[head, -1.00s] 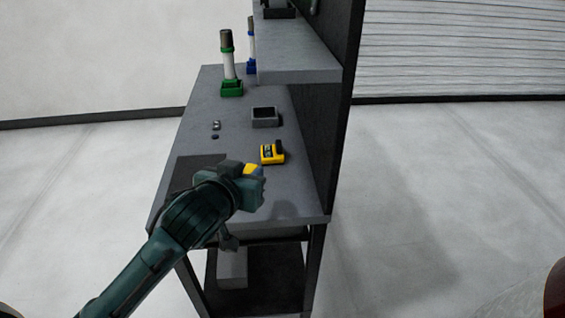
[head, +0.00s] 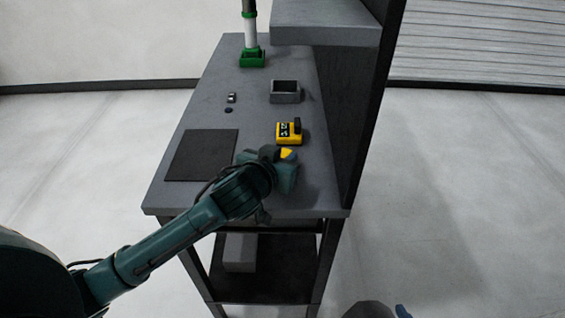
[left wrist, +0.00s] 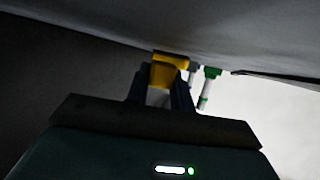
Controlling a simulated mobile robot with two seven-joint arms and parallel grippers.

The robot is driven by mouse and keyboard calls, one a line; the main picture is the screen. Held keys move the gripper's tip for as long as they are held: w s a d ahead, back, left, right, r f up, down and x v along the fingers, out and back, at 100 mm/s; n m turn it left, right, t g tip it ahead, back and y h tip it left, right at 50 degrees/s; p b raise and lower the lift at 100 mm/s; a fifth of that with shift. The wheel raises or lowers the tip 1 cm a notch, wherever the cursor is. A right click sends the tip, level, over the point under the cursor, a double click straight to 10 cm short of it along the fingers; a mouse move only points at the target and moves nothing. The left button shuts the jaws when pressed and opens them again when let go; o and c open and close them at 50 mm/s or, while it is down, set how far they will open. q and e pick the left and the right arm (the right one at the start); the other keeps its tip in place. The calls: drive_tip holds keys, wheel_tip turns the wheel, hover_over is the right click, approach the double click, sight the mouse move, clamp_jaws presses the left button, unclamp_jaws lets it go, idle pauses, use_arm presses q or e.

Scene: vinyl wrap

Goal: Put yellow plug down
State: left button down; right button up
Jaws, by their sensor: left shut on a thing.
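My left gripper (head: 284,160) is shut on the yellow plug (head: 288,154) over the near part of the workbench (head: 215,105). In the left wrist view the yellow plug (left wrist: 168,72) sits between the two dark fingers (left wrist: 164,88). The fingers cover part of the plug. The plug is just in front of a yellow device with a black knob (head: 288,132), which stands on the bench. I cannot tell whether the plug touches the bench. My right gripper is not seen.
A dark mat (head: 200,156) lies left of my gripper. A grey open box (head: 285,92), small metal parts (head: 231,98) and a green-based canister (head: 251,55) stand farther back. A dark panel (head: 372,105) and a shelf (head: 325,35) bound the right side.

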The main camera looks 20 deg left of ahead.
use_arm(q)
drive_tip(key=shift+f, duration=0.65)
drive_tip(key=shift+f, duration=0.2)
drive_tip(key=c, duration=1.2)
unclamp_jaws()
drive_tip(key=shift+r, duration=0.1)
